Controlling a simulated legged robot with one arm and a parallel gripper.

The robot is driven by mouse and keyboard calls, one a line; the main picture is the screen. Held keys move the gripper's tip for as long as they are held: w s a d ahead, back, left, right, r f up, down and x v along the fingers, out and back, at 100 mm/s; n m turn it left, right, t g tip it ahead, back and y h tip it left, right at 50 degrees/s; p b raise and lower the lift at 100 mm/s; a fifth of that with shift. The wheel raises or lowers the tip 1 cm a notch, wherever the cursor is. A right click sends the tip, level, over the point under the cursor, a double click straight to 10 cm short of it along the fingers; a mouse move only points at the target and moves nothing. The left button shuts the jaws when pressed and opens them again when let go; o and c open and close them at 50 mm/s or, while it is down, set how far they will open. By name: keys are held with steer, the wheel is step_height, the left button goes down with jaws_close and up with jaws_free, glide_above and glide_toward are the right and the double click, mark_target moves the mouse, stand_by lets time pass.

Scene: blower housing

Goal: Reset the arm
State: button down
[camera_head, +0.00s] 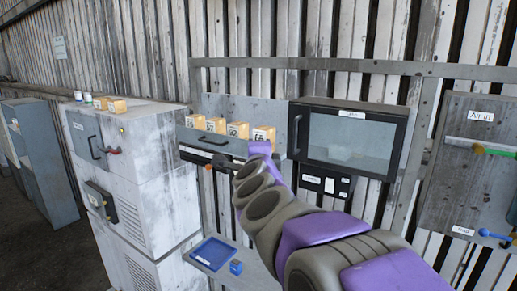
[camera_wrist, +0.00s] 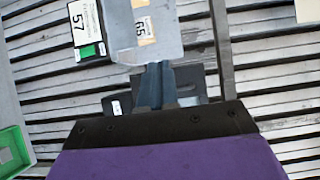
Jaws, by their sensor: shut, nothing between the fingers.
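My arm reaches from the lower right of the head view, with purple and grey links, toward the grey drawer unit on the wall. My gripper (camera_wrist: 155,85) shows in the wrist view as dark fingers held together, with nothing between them. In the head view its dark end (camera_head: 222,163) is partly hidden by the wrist and appears in front of the drawer unit (camera_head: 200,142). I cannot tell from these views whether it touches the unit.
Several labelled yellowish boxes (camera_head: 238,129) sit on the drawer unit. A dark-framed glass door (camera_head: 350,138) is to its right. A blue tray (camera_head: 213,253) and small blue block (camera_head: 236,267) lie below. A white cabinet (camera_head: 165,190) stands left; an "Air in" panel (camera_head: 470,185) is right.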

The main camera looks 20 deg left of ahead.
steer(key=s+d+f+n+g+y+b, duration=0.1)
steer(key=s+f+n+g+b, duration=0.25)
steer(key=f, duration=0.45)
steer(key=s+d+f+n+g+y+b, duration=0.15)
steer(key=f+n+b, duration=0.25)
steer(key=f, duration=0.4)
steer(key=s+d+f+n+g+h+b, duration=0.2)
steer(key=s+d+f+g+b, duration=0.15)
steer(key=s+d+f, duration=0.5)
steer(key=s+d+f+n+g+h+b, duration=0.2)
steer(key=s+d+f+n+g+b, duration=0.3)
steer(key=d+f, duration=0.7)
steer(key=s+d+f+g+h+b, duration=0.1)
steer(key=s+d+f, duration=0.3)
steer(key=s, duration=0.4)
steer(key=s+d+f+g+h+b, duration=0.2)
steer(key=s+d+f+b, duration=0.1)
steer(key=s+d+f, duration=0.2)
steer(key=s+d+f+g+h+b, duration=0.1)
steer(key=s+d+f+g+b, duration=0.1)
steer(key=s+d+f, duration=0.2)
steer(key=shift+s+d+f+h+b, duration=0.3)
steer(key=shift+s+f, duration=1.5)
steer(key=shift+s, duration=2.35)
